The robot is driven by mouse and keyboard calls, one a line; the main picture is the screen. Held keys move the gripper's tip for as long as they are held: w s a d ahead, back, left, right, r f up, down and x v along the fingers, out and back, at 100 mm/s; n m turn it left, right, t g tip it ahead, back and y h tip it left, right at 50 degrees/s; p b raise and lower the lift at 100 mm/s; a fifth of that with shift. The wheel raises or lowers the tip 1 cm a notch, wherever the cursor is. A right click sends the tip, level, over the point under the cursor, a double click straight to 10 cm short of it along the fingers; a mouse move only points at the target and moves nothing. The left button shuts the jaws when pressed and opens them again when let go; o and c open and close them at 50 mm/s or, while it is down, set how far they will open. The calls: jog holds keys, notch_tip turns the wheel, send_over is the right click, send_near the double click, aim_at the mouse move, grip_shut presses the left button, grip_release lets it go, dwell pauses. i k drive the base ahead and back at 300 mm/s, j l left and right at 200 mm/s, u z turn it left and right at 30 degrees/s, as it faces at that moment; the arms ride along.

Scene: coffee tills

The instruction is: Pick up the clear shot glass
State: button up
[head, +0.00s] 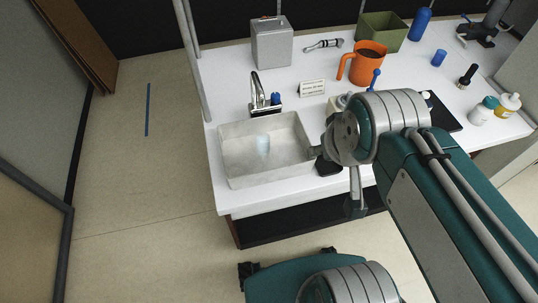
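A small, pale, see-through object (263,143), which looks like the clear shot glass, is in the grey-white basin (226,165) at the left of the white counter. Its outline is faint against the basin, and I cannot tell whether it stands upright. My arm reaches in from the lower right. What seems to be my gripper (325,162) shows as dark parts at the basin's right edge, to the right of the pale object and apart from it. My arm's joints hide much of it, so its fingers cannot be made out.
A tap (260,92) stands behind the basin. A small sign (312,88), an orange mug (368,62), a grey metal box (271,42) and a green bin (381,31) stand further back. Bottles (484,111) stand at the right.

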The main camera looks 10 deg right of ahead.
aim_at(262, 139)
jog(key=k+j+z, duration=0.65)
jog(key=j+z, duration=0.45)
jog(key=j, duration=0.6)
jog(key=j+z, duration=0.5)
jog(key=j, duration=0.6)
jog(key=i+j+z, duration=0.15)
jog(key=j+z, duration=0.3)
jog(key=j, duration=0.45)
jog(key=j+z, duration=0.4)
jog(key=j, duration=0.55)
